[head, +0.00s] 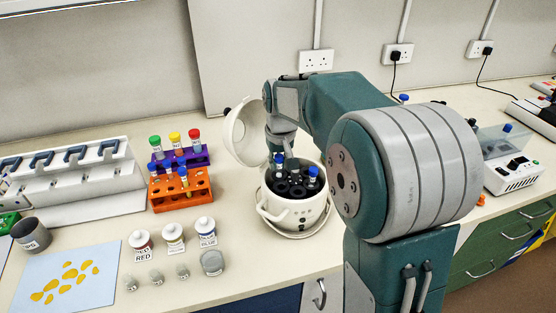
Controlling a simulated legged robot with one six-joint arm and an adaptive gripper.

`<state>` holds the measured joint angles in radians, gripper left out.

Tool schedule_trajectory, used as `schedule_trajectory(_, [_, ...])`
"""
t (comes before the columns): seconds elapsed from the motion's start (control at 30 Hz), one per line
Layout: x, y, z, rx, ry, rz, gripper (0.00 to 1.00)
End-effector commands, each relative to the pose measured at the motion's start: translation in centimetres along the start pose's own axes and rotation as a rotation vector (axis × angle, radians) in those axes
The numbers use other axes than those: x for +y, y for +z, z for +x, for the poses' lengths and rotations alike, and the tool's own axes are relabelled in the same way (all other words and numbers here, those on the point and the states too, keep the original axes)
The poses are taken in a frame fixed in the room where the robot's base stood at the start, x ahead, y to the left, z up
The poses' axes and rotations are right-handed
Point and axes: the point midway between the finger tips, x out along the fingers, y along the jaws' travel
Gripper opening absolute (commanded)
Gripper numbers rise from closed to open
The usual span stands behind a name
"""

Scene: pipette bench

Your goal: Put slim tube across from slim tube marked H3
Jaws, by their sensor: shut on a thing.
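The white round centrifuge (297,213) stands on the bench with its lid (244,133) open, and its dark rotor (296,188) shows inside. A blue-capped slim tube with a white label (313,174) stands at the rotor's right side. The label is too small to read. My gripper (280,150) points down over the rotor's back left part, shut on another blue-capped slim tube (279,160). The fingers are small and dark here. I cannot tell whether the held tube's lower end is in a rotor hole.
An orange rack (182,200) holds several slim tubes, with a purple rack (205,157) of larger capped tubes behind. Labelled bottles (173,236) and small weights stand in front. A pipette stand (75,180) is at left. My arm hides the bench right of the centrifuge.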

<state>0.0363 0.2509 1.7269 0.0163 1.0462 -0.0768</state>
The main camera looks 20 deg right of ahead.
Motion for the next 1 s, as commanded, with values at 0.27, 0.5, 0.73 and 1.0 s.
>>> schedule_trajectory(0.27, [0.00, 0.10, 0.71, 0.000, 0.000, 0.000, 0.03])
schedule_trajectory(0.5, [0.00, 0.11, 0.79, 0.000, 0.000, 0.000, 0.03])
schedule_trajectory(0.73, [0.01, 0.10, 0.78, 0.001, 0.000, 0.000, 0.68])
schedule_trajectory(1.0, [0.01, 0.09, 0.71, 0.001, 0.000, 0.000, 0.68])
